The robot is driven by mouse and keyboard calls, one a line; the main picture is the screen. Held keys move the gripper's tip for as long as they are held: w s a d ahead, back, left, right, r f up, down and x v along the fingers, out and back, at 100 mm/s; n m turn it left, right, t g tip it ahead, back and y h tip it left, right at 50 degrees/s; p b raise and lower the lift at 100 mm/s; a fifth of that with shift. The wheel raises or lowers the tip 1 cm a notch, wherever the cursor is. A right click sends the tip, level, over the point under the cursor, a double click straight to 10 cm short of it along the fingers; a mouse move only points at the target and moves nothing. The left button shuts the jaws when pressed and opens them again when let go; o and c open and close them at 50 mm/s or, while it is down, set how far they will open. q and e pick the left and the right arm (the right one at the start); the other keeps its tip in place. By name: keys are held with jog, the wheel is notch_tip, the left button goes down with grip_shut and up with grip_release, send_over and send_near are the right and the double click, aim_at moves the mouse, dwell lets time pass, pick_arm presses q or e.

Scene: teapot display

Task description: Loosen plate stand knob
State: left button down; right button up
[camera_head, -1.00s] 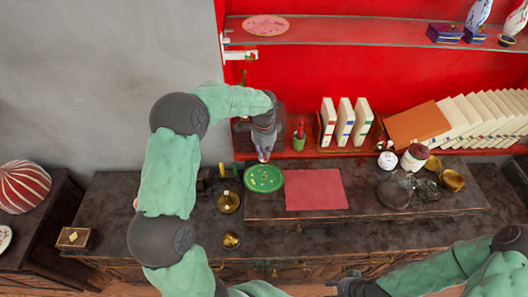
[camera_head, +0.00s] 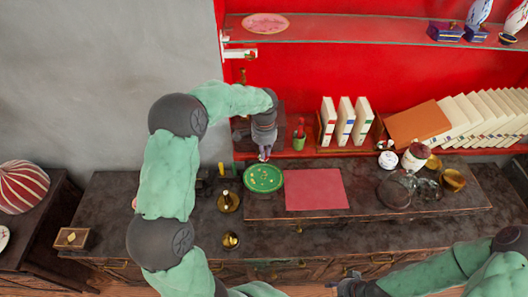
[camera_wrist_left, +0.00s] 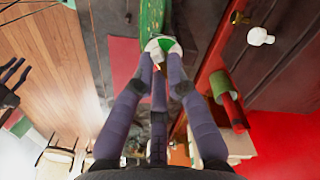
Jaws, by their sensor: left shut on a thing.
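A green plate (camera_head: 262,179) with a light pattern sits at the back of the dark counter, left of a pink mat. My left gripper (camera_head: 264,152) reaches down from above at the plate's far edge. In the left wrist view its purple fingers (camera_wrist_left: 163,62) are shut on a small white and green piece (camera_wrist_left: 163,46) beside the plate (camera_wrist_left: 152,15). I cannot tell whether that piece is the stand's knob. The stand is mostly hidden. My right gripper (camera_head: 348,284) is at the bottom edge, away from the plate; its finger opening is unclear.
The pink mat (camera_head: 316,189) lies right of the plate. A brass candlestick (camera_head: 228,200) stands to the left. A green cup (camera_head: 299,141) and upright books (camera_head: 345,122) stand behind. Glassware (camera_head: 408,188) and a brass bowl (camera_head: 453,180) are on the right.

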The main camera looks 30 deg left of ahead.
pick_arm(q)
jog(key=n, duration=0.4)
jog(key=shift+n+b, duration=0.4)
jog(key=n, duration=0.4)
jog(key=shift+w+b, duration=0.15)
jog(key=shift+b, duration=0.25)
jog(key=n, duration=0.5)
jog(key=shift+b, duration=0.4)
jog(key=shift+w+a+n+b, duration=0.1)
jog(key=shift+n+b, duration=0.2)
jog(key=shift+n, duration=1.8)
jog(key=c, duration=1.2)
grip_release()
jog(key=shift+r, duration=0.1)
